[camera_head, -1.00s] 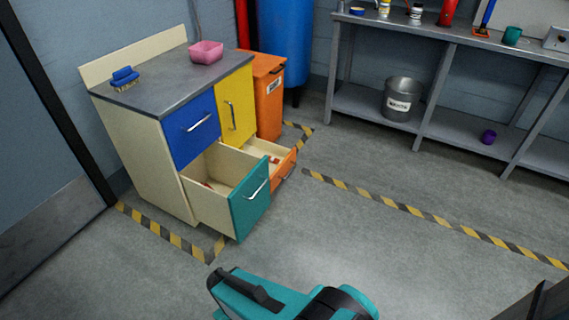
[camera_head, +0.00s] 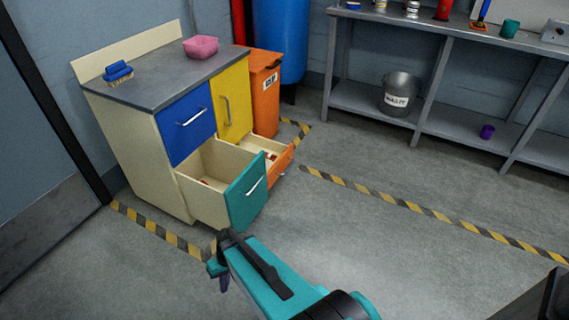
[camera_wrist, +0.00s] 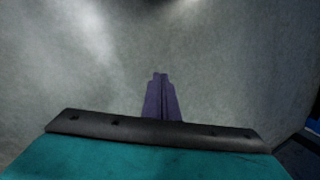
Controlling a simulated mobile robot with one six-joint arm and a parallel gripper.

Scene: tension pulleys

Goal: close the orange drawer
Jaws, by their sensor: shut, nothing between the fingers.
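The orange drawer (camera_head: 281,164) is pulled open at the lower right of the cabinet in the head view, with a bar handle on its front and small red items inside. The teal drawer (camera_head: 246,192) beside it is also open, stands out further and hides part of the orange drawer. My gripper (camera_head: 223,284) hangs low in front of the teal drawer, apart from it. In the wrist view its purple fingers (camera_wrist: 161,98) are together and empty, over grey floor. No drawer shows clearly in the wrist view.
The blue drawer (camera_head: 188,122) and yellow door (camera_head: 234,102) are shut. A pink bowl (camera_head: 201,47) and a blue brush (camera_head: 118,73) lie on the cabinet top. An orange bin (camera_head: 265,95) stands behind. The floor to the right is clear up to the grey shelf (camera_head: 470,132).

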